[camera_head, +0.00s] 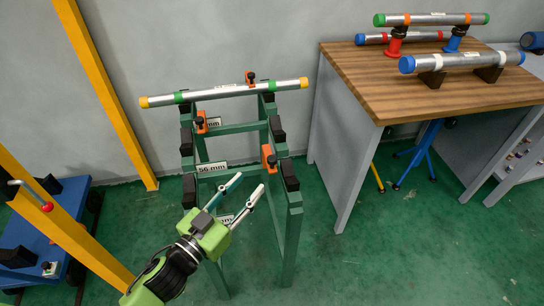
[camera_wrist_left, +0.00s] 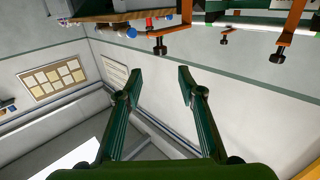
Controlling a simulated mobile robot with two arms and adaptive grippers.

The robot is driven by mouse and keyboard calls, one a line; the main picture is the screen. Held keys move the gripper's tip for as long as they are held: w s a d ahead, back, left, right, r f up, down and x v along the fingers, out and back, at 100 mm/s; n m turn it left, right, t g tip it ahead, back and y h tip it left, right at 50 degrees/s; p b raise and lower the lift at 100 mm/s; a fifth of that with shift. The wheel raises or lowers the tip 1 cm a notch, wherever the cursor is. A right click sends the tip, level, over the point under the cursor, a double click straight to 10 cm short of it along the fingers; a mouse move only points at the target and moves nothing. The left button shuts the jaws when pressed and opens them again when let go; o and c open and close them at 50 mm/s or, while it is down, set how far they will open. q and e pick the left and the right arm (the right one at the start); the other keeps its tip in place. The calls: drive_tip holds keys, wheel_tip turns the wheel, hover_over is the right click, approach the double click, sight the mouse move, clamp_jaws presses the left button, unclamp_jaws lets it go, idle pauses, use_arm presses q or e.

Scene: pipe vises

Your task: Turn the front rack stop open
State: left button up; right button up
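The green rack (camera_head: 295,205) stands in the middle of the head view, with black pads on its stepped rails. Orange stops with black knobs sit on it: one on the right rail (camera_head: 268,157), one on the left (camera_head: 201,122), one at the top by the pipe (camera_head: 250,77). My left gripper (camera_head: 250,182) is open and empty, apart from the stops, at the rack's near lower end. In the left wrist view its fingers (camera_wrist_left: 158,76) are spread; orange stops (camera_wrist_left: 290,30) and (camera_wrist_left: 160,35) hang above them. My right gripper is out of view.
A silver pipe (camera_head: 222,92) with yellow ends lies across the rack top. A "56 mm" label (camera_head: 212,168) is on a crossbar. A wooden-topped table (camera_head: 450,98) with pipes stands right. A yellow post (camera_head: 105,80) and blue cart (camera_head: 40,240) are left.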

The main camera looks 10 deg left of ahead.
sight(269, 161)
use_arm(q)
drive_tip(key=p+x, duration=0.1)
drive_tip(key=x, duration=1.1)
clamp_jaws()
